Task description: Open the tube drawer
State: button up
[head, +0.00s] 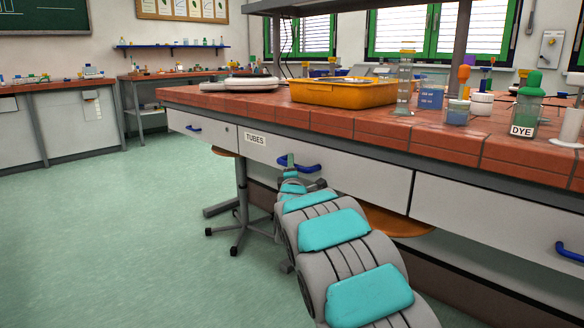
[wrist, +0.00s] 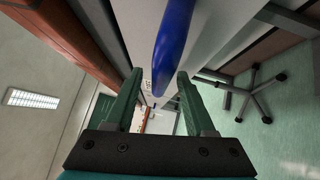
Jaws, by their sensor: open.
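The tube drawer (head: 345,172) is a pale front under the tiled bench top, with a white "TUBES" label (head: 255,140). It looks shut, flush with the fronts beside it. Its blue handle (head: 303,167) is a short bar to the right of the label. My gripper (head: 287,160) is at the handle's left end, partly hidden behind my arm. In the wrist view, its green fingers (wrist: 158,73) are spread apart, and the blue handle (wrist: 172,42) runs into the gap between them. I see no finger closed on it; contact cannot be told.
A yellow tray (head: 343,93), a tall cylinder (head: 405,82) and a DYE bottle (head: 524,108) stand on the bench top (head: 370,122). Another drawer with a blue handle (head: 568,252) is at right. A wheeled stool (wrist: 258,92) stands under the bench. The floor at left is clear.

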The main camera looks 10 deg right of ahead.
jog(key=shift+w, duration=0.3)
jog(key=shift+c, duration=0.2)
grip_shut()
dwell(1.1)
